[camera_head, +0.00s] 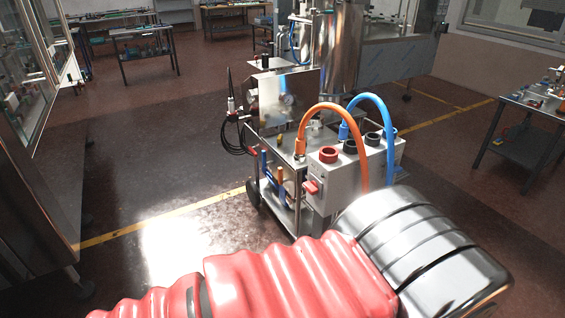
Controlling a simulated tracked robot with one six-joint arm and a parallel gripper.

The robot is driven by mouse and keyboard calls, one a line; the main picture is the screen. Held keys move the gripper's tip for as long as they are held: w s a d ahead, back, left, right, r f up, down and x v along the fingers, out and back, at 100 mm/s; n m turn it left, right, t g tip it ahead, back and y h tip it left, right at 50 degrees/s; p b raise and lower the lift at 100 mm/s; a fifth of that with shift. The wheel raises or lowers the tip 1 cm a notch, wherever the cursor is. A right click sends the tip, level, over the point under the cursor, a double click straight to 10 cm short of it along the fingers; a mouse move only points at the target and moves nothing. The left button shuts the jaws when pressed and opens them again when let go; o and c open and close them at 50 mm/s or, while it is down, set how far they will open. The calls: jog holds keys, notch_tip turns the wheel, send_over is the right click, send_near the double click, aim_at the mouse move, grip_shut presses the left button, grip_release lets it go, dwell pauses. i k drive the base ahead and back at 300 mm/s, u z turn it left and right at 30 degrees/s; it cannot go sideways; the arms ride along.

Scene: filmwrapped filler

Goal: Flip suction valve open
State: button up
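A wheeled steel filling machine (290,130) stands in the middle of the view. Its front carries a pale grey box (345,180) with red and black round caps on top. A red handle (311,187) sticks out of the box's left front. Blue and orange handles (264,163) stand at the left of the cart, and a small red lever (252,151) sits above them. I cannot tell which of these is the suction valve, or its position. No gripper fingers show.
An orange hose (352,134) and a blue hose (388,125) arch over the box. A black cable (228,138) hangs at the machine's left. A glass-doored cabinet (30,90) stands far left and a work table (530,120) right. The floor left of the machine is clear.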

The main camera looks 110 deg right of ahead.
aim_at(264, 154)
jog(key=z, duration=3.7)
jog(key=i, duration=1.65)
